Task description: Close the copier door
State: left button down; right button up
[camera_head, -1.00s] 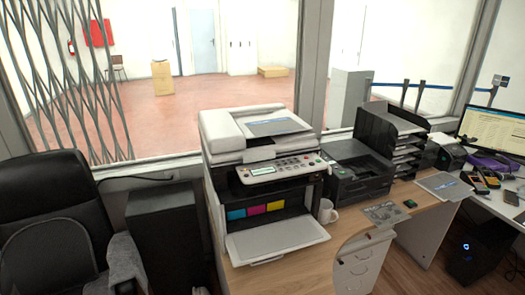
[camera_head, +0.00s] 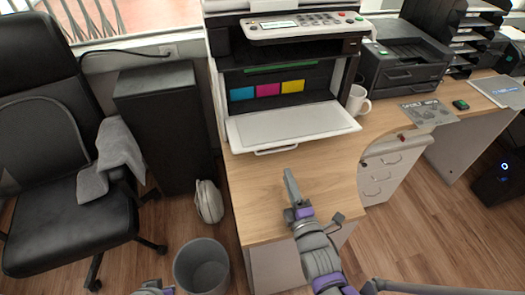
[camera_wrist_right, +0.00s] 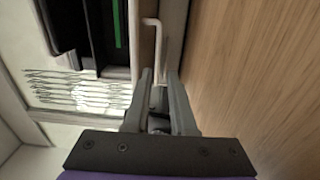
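The copier (camera_head: 290,60) stands on the wooden counter. Its white front door (camera_head: 292,124) is folded down and lies roughly flat, showing colored cartridges inside. A thin bar handle (camera_head: 275,150) is on its front edge. My right gripper (camera_head: 291,178) is in front of the door, over the counter, apart from the handle. In the right wrist view, my right gripper (camera_wrist_right: 160,72) has a gap between its fingers, with the handle (camera_wrist_right: 152,45) just beyond the tips. My left gripper (camera_head: 153,288) is only partly in view at the bottom edge; its fingers cannot be made out.
A white mug (camera_head: 357,101) stands right of the door, beside a black printer (camera_head: 402,58). A black chair (camera_head: 55,150), a dark cabinet (camera_head: 165,120) and a grey bin (camera_head: 201,268) are at left. The counter (camera_head: 262,205) before the door is bare.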

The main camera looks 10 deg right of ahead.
aim_at(277, 150)
jog(key=shift+w+a+r, duration=0.1)
jog(key=shift+w+a, duration=0.05)
jog(key=shift+w, duration=0.4)
jog(key=w, duration=0.9)
jog(key=shift+w+a+r, duration=0.15)
jog(key=shift+w+r, duration=0.1)
grip_shut()
dwell(0.6)
